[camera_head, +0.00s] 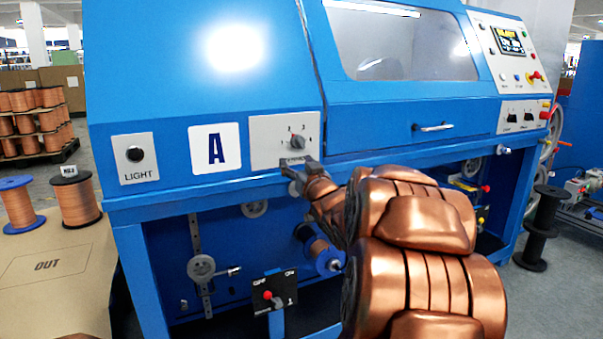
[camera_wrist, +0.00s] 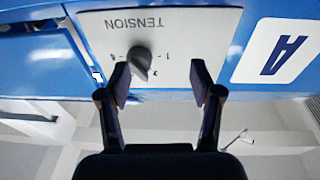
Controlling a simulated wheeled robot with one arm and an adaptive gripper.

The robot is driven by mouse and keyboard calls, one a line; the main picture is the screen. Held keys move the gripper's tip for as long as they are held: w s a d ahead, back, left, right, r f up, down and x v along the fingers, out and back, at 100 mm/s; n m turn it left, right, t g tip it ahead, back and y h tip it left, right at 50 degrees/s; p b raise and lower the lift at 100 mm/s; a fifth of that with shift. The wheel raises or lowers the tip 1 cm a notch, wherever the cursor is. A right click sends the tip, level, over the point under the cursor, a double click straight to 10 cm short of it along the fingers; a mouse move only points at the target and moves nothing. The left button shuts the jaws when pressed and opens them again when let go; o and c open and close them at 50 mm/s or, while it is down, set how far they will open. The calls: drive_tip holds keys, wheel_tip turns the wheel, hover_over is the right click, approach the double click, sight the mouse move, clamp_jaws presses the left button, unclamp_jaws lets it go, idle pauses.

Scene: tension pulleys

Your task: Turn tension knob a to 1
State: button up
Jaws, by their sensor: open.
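Tension knob a is a small dark grey knob (camera_head: 297,142) on a light grey plate (camera_head: 264,128) beside the "A" sign on the blue machine. Numbers stand around it; its exact setting is hard to read. In the wrist view, which is upside down, the knob (camera_wrist: 141,62) sits under the "TENSION" label, with "1" to its right and "4" to its left. My gripper (camera_head: 294,168) is just below the knob in the head view. In the wrist view my gripper (camera_wrist: 160,80) is open and empty, its left finger close to the knob; contact cannot be told.
A "LIGHT" button (camera_head: 135,155) and the "A" sign (camera_head: 215,148) are left of the plate. A lower switch box (camera_head: 274,296) and pulleys (camera_head: 202,268) are under the machine's front edge.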

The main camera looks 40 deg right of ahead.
sight(302, 147)
drive_tip(key=s+d+t+b, duration=0.3)
drive_tip(key=shift+n+y, duration=0.3)
drive_tip(key=shift+n, duration=0.1)
drive_tip(key=shift+b+x, duration=1.2)
drive_tip(key=shift+x, duration=2.75)
drive_tip(key=shift+f, duration=0.15)
drive_tip(key=c, duration=1.1)
drive_tip(key=shift+c, duration=0.2)
